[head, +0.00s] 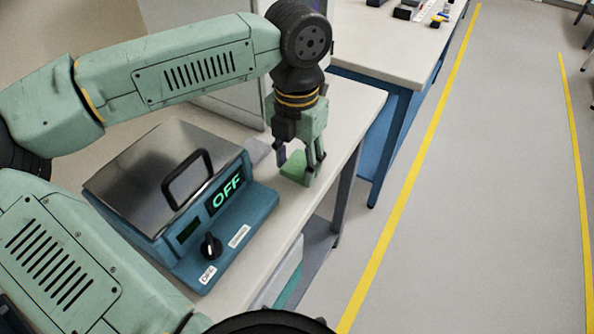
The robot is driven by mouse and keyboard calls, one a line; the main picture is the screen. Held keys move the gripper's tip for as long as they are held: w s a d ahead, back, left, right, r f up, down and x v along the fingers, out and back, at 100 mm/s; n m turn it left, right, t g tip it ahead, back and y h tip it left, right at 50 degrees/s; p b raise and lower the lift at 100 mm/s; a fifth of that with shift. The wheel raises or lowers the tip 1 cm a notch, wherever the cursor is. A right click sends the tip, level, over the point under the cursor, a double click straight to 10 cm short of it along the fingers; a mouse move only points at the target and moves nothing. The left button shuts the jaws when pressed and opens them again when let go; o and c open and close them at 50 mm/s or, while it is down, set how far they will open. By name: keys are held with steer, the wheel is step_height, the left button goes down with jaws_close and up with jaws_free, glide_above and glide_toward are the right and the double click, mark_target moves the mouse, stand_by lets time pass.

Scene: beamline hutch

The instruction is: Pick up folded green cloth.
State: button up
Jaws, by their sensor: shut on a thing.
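The folded green cloth (297,168) is a small green block shape on the white table, right of the blue device and near the table's right edge. My gripper (299,165) points down over it, with its fingers shut on the cloth. The cloth appears to be at table height; I cannot tell whether it is clear of the surface. The fingers partly cover its upper part.
A blue hot-plate-like device (228,228) with a metal top, a knob and a display reading OFF stands left of the cloth. A grey item (257,150) lies behind it. Another table (390,45) with small items stands farther back. The floor at right, with yellow lines, is clear.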

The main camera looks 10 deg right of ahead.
steer(key=s+d+r+b, duration=0.1)
steer(key=s+d+b, duration=0.1)
steer(key=s+d, duration=0.2)
steer(key=s+d+r+b, duration=0.1)
steer(key=s+d+b, duration=0.2)
steer(key=s, duration=0.6)
steer(key=shift+s+d+r, duration=0.2)
steer(key=shift+d, duration=0.75)
steer(key=shift+o, duration=1.1)
steer(key=c, duration=0.4)
steer(key=shift+w, duration=0.1)
